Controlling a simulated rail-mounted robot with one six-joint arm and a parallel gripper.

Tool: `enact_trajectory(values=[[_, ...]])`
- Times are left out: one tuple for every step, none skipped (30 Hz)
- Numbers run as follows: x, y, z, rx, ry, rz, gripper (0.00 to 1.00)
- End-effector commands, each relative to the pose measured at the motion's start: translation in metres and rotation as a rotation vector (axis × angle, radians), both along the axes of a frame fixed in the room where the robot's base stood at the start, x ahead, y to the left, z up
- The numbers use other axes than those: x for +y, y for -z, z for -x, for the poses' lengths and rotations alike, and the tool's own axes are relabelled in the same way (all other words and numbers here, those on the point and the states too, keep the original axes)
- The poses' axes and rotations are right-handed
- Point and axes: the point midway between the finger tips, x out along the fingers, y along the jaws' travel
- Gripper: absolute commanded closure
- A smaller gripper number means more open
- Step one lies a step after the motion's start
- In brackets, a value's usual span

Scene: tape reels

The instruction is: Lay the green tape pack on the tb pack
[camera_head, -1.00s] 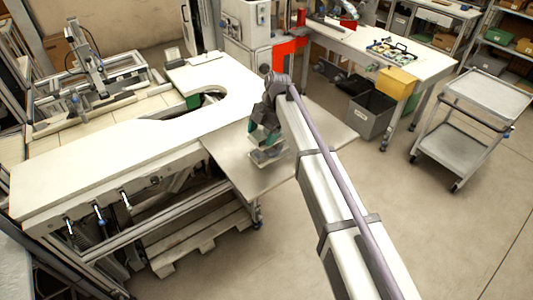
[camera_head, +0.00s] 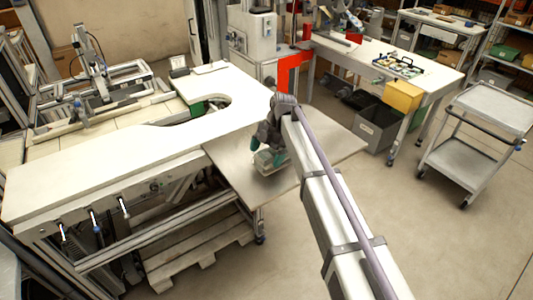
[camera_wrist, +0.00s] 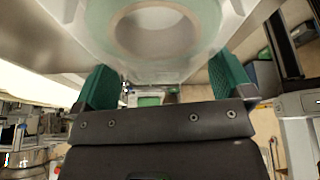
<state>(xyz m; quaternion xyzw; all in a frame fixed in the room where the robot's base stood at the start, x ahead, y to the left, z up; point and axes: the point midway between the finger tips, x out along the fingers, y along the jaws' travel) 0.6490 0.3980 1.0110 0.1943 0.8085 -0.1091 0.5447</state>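My gripper (camera_head: 270,151) is low over the pale metal plate on the near side of the white worktop, in the head view. A pale, flat item (camera_head: 266,162) shows under its fingers, too small to make out. In the wrist view, a pale green tape pack (camera_wrist: 203,35) with a tan core ring fills the top middle. The green fingers of my gripper (camera_wrist: 163,72) stand spread, one on either side of its near edge. I cannot tell whether they press on it. I cannot make out the tb pack as a separate thing.
The metal plate (camera_head: 228,160) is bare around the gripper. The white worktop (camera_head: 120,148) has a curved cut-out behind it. A dark grey bin (camera_head: 378,128) and a yellow box (camera_head: 402,96) stand at the right. A grey trolley (camera_head: 480,125) stands farther right.

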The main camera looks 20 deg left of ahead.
Motion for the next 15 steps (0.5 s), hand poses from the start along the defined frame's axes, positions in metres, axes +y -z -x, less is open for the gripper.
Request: enact_trajectory(values=[[0.000,0.000,0.000,0.000,0.000,0.000,0.00],[0.000,0.000,0.000,0.000,0.000,0.000,0.00],[0.000,0.000,0.000,0.000,0.000,0.000,0.00],[0.000,0.000,0.000,0.000,0.000,0.000,0.00],[0.000,0.000,0.000,0.000,0.000,0.000,0.00],[0.000,-0.001,0.000,0.000,0.000,0.000,0.00],[0.000,-0.002,0.000,0.000,0.000,0.000,0.00],[0.000,-0.004,0.000,0.000,0.000,0.000,0.00],[0.000,-0.007,-0.001,0.000,0.000,0.000,0.00],[-0.001,-0.011,-0.002,0.000,0.001,0.000,0.00],[-0.002,-0.016,-0.003,0.000,0.001,0.000,0.00],[-0.003,-0.023,-0.005,0.000,0.001,0.000,0.00],[-0.004,-0.030,-0.007,0.000,0.001,-0.001,0.00],[-0.005,-0.037,-0.010,0.000,0.001,-0.001,0.00],[-0.007,-0.047,-0.013,0.000,0.001,-0.001,0.00]])
